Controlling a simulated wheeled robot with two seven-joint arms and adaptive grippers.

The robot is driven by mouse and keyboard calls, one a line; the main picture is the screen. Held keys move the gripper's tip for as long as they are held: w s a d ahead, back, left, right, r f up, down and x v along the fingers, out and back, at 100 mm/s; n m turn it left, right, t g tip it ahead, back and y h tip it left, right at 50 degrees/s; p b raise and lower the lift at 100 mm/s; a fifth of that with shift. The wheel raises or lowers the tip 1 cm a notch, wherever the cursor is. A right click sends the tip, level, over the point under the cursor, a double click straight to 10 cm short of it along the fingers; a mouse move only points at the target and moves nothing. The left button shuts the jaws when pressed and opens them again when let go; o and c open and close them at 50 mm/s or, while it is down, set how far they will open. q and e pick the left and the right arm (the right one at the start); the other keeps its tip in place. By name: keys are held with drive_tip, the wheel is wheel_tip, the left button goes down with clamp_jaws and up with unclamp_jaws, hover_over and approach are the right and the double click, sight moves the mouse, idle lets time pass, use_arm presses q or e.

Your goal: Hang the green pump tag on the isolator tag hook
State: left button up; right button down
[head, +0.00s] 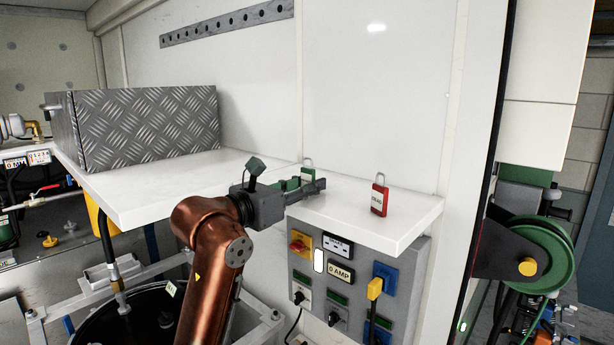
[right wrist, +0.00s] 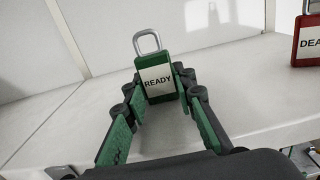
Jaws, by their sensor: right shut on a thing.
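The green tag (right wrist: 157,81) has a padlock shape, a metal shackle on top and a white label reading READY. It stands upright between the fingers of my right gripper (right wrist: 166,93), which is shut on its sides. In the head view the green tag (head: 307,173) shows only in part behind my right gripper (head: 312,184), at the white shelf. I cannot tell whether its base touches the shelf. The isolator knob (head: 299,246), red on yellow, is on the grey panel below the shelf. I cannot make out the tag hook. My left gripper is not in view.
A red tag (head: 380,198) stands on the white shelf (head: 405,222) to the right; it also shows in the right wrist view (right wrist: 309,40). The grey panel (head: 343,298) carries plugs, switches and a 0 AMP display. A treadplate box (head: 150,127) sits at the left.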

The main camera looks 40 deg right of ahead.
drive_tip(key=shift+r, duration=0.15)
idle(0.5)
drive_tip(key=shift+r+p, duration=0.65)
drive_tip(key=shift+r, duration=0.05)
drive_tip(key=shift+a, duration=0.15)
drive_tip(key=a, duration=0.7)
drive_tip(key=shift+s+r, duration=0.2)
drive_tip(key=shift+s, duration=0.1)
idle(1.2)
drive_tip(key=shift+a, duration=0.1)
idle(0.4)
